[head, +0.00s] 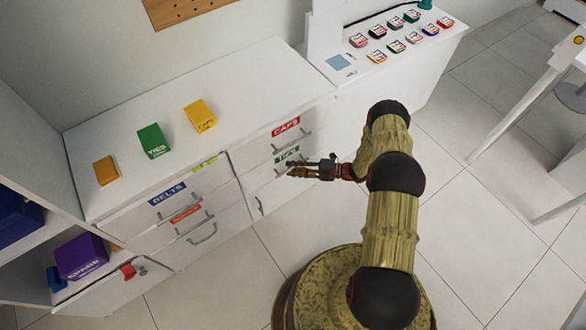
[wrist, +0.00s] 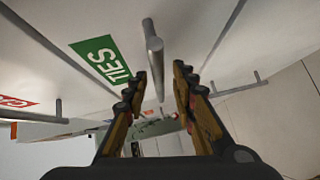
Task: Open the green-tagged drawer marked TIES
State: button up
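The TIES drawer (head: 266,163) has a green tag (head: 287,155) and sits below the CAPS drawer in the white unit. Its front looks shut. The green TIES tag (wrist: 101,60) is large in the wrist view, left of a grey bar handle (wrist: 154,60). My gripper (head: 292,171) is at the drawer front, just below the tag, and hides part of the handle in the head view. In the wrist view my gripper (wrist: 160,80) is open, and the near end of the bar shows in the gap between the fingertips. I cannot tell whether they touch it.
The CAPS drawer tag (head: 286,127) is just above. Drawers tagged BELTS (head: 168,194) and orange (head: 185,214) are to the left, with protruding handles. Green (head: 153,141), yellow (head: 200,116) and orange (head: 105,170) boxes stand on top.

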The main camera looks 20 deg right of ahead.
jog(key=shift+w+a, duration=0.1)
jog(key=shift+a, duration=0.05)
jog(key=shift+c, duration=1)
grip_shut()
